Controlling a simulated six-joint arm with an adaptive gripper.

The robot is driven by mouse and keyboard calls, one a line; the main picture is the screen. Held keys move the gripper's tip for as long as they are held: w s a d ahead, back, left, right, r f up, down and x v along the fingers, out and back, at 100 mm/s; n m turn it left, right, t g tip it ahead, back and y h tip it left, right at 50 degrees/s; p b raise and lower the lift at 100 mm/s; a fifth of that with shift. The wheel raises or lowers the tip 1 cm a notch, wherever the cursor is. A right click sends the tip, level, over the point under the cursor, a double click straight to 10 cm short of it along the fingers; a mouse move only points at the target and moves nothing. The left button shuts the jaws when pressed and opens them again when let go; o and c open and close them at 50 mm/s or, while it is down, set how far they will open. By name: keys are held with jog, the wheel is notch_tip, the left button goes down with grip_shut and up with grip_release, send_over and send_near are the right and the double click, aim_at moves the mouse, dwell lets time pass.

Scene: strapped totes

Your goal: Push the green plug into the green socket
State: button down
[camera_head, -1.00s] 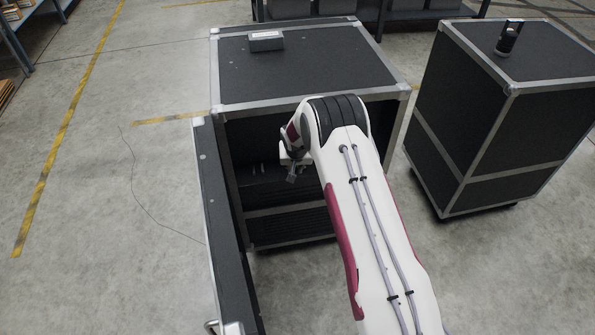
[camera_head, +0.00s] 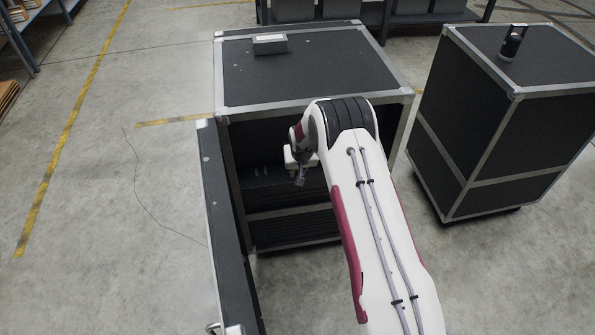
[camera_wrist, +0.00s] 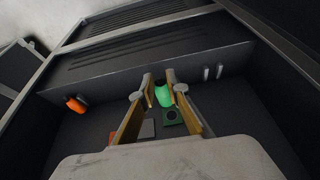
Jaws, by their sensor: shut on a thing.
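My gripper (camera_wrist: 161,83) is shut on the bright green plug (camera_wrist: 163,95), which sits between its two fingertips in the wrist view. The green socket (camera_wrist: 174,117), a dark green square with a dark round opening, is on the black panel close to the plug. The plug looks apart from the opening, though the gap is hard to judge. In the head view my gripper (camera_head: 299,175) is at the open front of the black case (camera_head: 310,70); plug and socket cannot be made out there.
An orange plug (camera_wrist: 75,104) is at the left of the panel. A grey square (camera_wrist: 148,128) and a partly hidden orange piece lie beside the green socket. Two silver pegs (camera_wrist: 212,72) stand at the right. The open case door (camera_head: 225,220) is left of my arm.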

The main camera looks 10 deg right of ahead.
jog(key=shift+w, duration=0.25)
jog(key=shift+w, duration=2.65)
jog(key=shift+w, duration=0.55)
dwell(1.1)
jog(key=c, duration=1.9)
grip_release()
jog(key=shift+v, duration=3.7)
